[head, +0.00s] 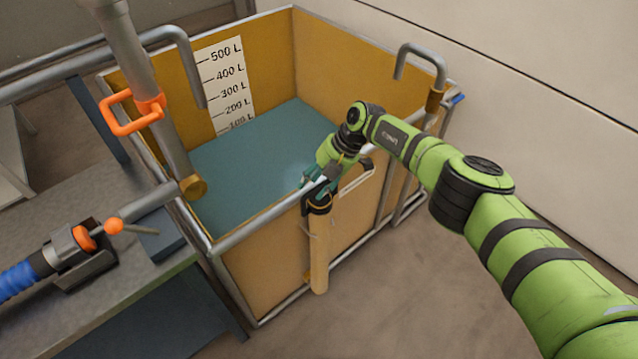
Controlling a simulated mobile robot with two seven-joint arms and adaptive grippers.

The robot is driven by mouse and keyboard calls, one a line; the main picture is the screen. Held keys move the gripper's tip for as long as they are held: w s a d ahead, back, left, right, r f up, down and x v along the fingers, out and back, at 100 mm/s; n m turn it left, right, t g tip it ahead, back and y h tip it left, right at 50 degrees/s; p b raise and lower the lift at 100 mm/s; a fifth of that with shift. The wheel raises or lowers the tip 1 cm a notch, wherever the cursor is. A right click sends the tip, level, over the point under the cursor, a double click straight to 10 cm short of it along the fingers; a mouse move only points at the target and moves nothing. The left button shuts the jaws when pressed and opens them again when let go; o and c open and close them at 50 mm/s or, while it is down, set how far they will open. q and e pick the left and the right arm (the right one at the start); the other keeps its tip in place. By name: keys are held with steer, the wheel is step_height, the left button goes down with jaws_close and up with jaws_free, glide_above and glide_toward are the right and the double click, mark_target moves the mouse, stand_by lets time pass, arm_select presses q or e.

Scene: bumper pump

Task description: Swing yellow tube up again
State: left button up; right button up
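The yellow tube (319,255) hangs almost upright, pointing down, along the outside of the tank's front wall. Its top has a black collar close to the tank's rim. My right gripper (318,192) is at this top end, by the rim, with its arm coming in from the right. The fingers overlap the dark collar, and I cannot tell whether they are closed on it. My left gripper is not in view.
The yellow-walled tank (362,62) has a grey metal rim, a teal floor and a litre scale (231,85). A grey pipe with an orange handle (131,111) stands at its left. A workbench (145,290) holds a blue hose (18,279). Floor right of the tank is clear.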

steer(key=shift+w+f, duration=0.1)
steer(key=shift+d, duration=0.2)
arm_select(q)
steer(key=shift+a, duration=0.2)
arm_select(e)
steer(key=v, duration=1.2)
steer(key=shift+a, duration=0.2)
steer(key=shift+a, duration=0.1)
